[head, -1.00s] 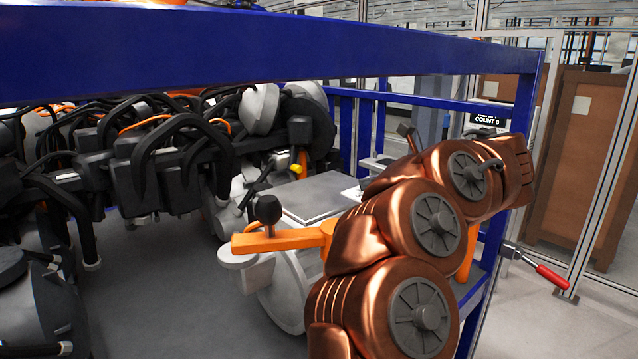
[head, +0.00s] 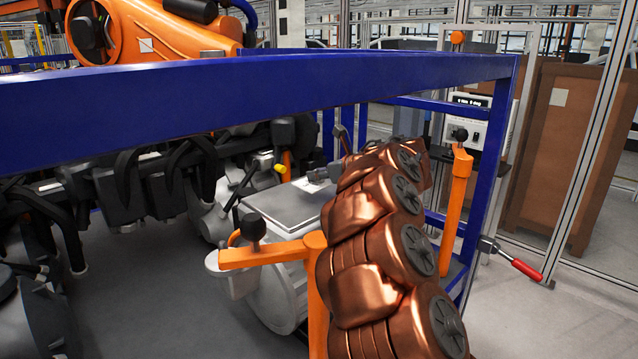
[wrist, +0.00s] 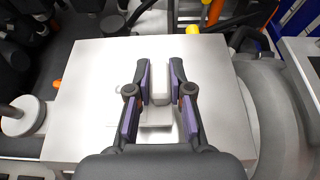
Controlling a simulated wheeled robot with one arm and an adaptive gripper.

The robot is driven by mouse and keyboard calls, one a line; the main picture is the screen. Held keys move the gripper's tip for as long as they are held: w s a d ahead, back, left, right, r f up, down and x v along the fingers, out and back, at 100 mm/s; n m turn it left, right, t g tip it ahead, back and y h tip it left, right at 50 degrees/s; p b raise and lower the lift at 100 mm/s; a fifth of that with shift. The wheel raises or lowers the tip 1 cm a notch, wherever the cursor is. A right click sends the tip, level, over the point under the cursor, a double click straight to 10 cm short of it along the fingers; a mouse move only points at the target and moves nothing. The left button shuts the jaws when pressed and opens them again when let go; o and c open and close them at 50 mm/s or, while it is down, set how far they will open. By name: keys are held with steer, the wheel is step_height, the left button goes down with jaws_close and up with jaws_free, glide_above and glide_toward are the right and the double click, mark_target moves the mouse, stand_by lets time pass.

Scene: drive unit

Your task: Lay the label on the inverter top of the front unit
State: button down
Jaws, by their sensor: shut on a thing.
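The inverter top of the front unit is a flat light-grey plate (head: 290,206) on a pale rounded housing. It fills much of the wrist view (wrist: 85,105). My gripper (wrist: 160,72) is above this plate, its two dark, purple-padded fingers shut on a small pale block of the label (wrist: 159,88). A thin pale flat part shows below the block, between the fingers. In the head view the label is a small white patch (head: 311,186) over the plate's far right part. My copper-coloured arm hides part of that side. I cannot tell whether the label touches the plate.
A blue frame beam (head: 250,86) crosses above the units. Orange clamp arms (head: 265,254) with black knobs stand close to the front unit. Black hoses and dark modules (head: 150,185) lie to the left. A red-handled clamp (head: 525,269) sticks out at the right.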

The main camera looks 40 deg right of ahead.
mark_target(328, 185)
steer(key=shift+f+p, duration=0.6)
steer(key=shift+f, duration=1.1)
steer(key=shift+f+b, duration=0.2)
steer(key=shift+b, duration=0.1)
steer(key=c, duration=1.1)
jaws_free()
steer(key=shift+o, duration=0.2)
steer(key=shift+r, duration=0.1)
steer(key=shift+r+p, duration=0.2)
steer(key=shift+p, duration=0.2)
steer(key=shift+s+d+b, duration=0.1)
steer(key=shift+s+b, duration=0.25)
steer(key=b+v, duration=0.4)
steer(key=v, duration=0.7)
steer(key=shift+s, duration=0.15)
